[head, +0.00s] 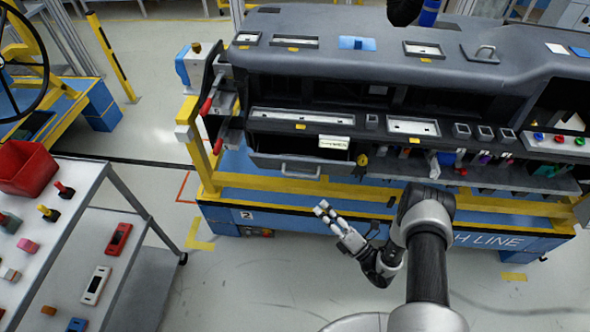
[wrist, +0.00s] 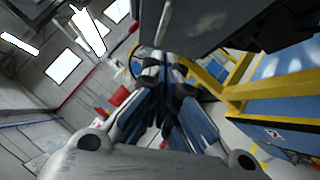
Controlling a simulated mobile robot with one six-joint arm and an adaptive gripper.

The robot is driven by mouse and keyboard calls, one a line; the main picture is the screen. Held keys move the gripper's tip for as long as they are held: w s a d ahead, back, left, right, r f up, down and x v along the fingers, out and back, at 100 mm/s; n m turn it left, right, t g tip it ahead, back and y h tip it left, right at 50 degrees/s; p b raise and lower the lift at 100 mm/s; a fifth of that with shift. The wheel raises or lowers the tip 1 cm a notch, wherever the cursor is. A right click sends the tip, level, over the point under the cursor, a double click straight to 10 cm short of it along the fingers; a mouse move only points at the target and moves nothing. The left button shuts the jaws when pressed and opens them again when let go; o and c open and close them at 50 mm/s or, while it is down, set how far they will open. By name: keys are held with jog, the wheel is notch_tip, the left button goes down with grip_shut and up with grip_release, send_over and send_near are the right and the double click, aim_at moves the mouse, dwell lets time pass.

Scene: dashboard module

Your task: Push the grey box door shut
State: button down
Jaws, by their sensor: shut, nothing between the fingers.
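The grey box door (head: 268,163) is at the lower left of the dashboard in the head view. It hangs open, with a dark gap above it and a pale bar handle (head: 300,172) on its front. My gripper (head: 323,209) is below and slightly right of the door, apart from it in the head view, with its fingers pointing up and left. The fingers are shut and empty. In the wrist view my gripper (wrist: 165,62) shows beneath a large dark grey surface (wrist: 225,25); I cannot tell whether that is the door.
The dashboard (head: 360,68) rests on a yellow and blue stand (head: 290,190). Red-handled clamps (head: 206,106) stick out at its left. A cart (head: 75,178) with a red bin (head: 27,168) and small parts is at left. Floor between cart and stand is clear.

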notch_tip(320, 180, down, 2)
jog(key=m+t+h, duration=0.1)
jog(key=m, duration=0.1)
jog(key=b, duration=0.2)
send_near(295, 166)
jog(key=shift+x, duration=2.3)
jog(key=shift+s+a, duration=0.1)
jog(key=shift+s, duration=0.05)
